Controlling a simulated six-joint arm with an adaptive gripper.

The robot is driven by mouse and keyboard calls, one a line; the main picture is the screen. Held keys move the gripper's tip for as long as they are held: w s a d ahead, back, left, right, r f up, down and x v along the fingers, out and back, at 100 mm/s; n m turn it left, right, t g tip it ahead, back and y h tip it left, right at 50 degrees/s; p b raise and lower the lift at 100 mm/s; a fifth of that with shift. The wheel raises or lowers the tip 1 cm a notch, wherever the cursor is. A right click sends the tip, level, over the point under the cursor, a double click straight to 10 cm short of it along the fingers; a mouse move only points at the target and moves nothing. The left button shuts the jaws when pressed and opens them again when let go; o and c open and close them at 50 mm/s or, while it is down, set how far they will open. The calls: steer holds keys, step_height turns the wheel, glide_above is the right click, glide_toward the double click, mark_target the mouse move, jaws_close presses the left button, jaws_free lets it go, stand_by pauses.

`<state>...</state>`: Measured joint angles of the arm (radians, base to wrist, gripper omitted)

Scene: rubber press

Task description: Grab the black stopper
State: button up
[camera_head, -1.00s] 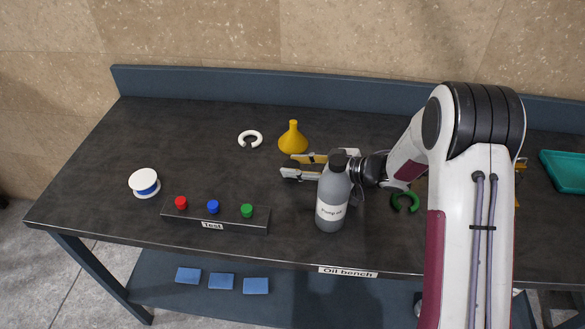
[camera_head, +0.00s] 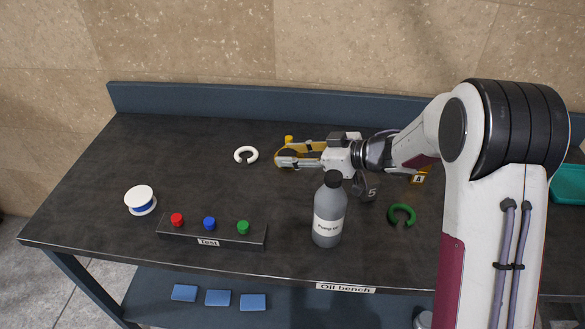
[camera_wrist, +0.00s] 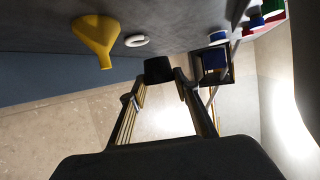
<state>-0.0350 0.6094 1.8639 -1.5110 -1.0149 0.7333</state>
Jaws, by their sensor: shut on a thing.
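The black stopper (camera_wrist: 158,70) shows in the wrist view as a dark block between my fingertips. My gripper (camera_wrist: 160,88) is shut on it, one finger on each side. In the head view my gripper (camera_head: 284,158) is above the bench, pointing left, in front of the yellow funnel (camera_head: 289,139). The stopper is hard to make out there against the fingers and dark bench. Most of the funnel is hidden behind the gripper in the head view; it shows whole in the wrist view (camera_wrist: 95,38).
A grey bottle (camera_head: 328,220) with a black cap stands in front of my gripper. A white ring (camera_head: 245,155) lies to its left, a green ring (camera_head: 401,215) to its right. A white-and-blue spool (camera_head: 140,200) and the test button block (camera_head: 212,232) are at left.

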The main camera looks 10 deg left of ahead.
step_height(320, 180, up, 8)
steer(key=shift+r, duration=0.25)
